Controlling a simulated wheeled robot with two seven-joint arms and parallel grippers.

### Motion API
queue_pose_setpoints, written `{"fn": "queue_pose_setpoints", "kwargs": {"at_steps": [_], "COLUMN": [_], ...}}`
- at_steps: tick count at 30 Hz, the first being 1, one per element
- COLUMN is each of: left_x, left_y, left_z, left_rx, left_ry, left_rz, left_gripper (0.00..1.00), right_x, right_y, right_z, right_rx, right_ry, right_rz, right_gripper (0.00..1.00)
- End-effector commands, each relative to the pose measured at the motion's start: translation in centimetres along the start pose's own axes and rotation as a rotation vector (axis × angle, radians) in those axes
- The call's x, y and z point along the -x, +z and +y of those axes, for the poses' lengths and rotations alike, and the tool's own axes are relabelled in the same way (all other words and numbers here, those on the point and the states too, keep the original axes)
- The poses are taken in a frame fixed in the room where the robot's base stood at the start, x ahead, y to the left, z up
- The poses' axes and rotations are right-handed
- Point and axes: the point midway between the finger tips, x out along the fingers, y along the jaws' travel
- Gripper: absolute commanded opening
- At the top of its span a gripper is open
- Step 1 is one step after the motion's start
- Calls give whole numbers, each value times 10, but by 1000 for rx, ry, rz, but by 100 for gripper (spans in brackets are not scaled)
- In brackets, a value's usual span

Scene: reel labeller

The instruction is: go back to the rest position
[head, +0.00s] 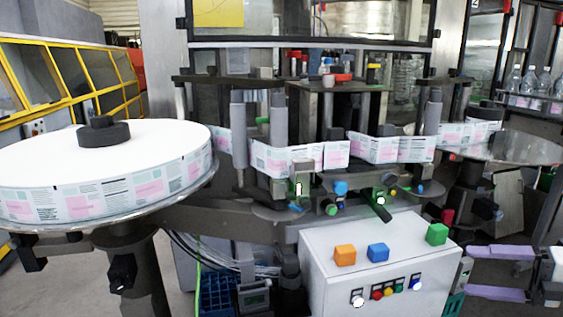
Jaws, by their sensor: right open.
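My right gripper (472,272) is at the lower right, beside the right side of the white control box (322,257). Its two purple fingers point left and stand apart, with nothing seen between them. I cannot tell whether the fingertips touch the grey part beside the box. My left gripper is not in view.
A large label reel (95,160) on a round plate fills the left. Its printed label strip (305,157) runs across the machine's rollers to a smaller reel (482,133) at the right. A yellow-framed guard (75,75) stands behind left. Bottles (530,80) stand at the far right.

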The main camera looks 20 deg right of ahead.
Motion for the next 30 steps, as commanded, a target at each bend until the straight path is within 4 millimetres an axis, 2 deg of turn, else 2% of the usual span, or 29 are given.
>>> {"fn": "queue_pose_setpoints", "kwargs": {"at_steps": [1, 6, 12, 15, 18, 24, 27, 30], "left_x": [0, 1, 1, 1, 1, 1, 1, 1], "left_y": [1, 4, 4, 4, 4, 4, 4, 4], "left_z": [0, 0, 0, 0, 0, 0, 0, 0], "left_rx": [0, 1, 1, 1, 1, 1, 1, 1], "left_ry": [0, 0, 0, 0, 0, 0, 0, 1], "left_rz": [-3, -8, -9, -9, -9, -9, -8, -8], "left_gripper": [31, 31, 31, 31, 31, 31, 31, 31], "right_x": [-4, -20, -41, -53, -68, -100, -120, -141], "right_y": [-19, -66, -115, -134, -123, -116, -120, -136], "right_z": [-24, -74, -111, -123, -125, -138, -147, -161], "right_rx": [-67, -219, -360, -419, -459, -596, -699, -841], "right_ry": [52, 167, 271, 312, 276, 224, 189, 136], "right_rz": [-27, -88, -145, -171, -219, -334, -401, -481], "right_gripper": [85, 85, 85, 85, 85, 85, 85, 85]}}
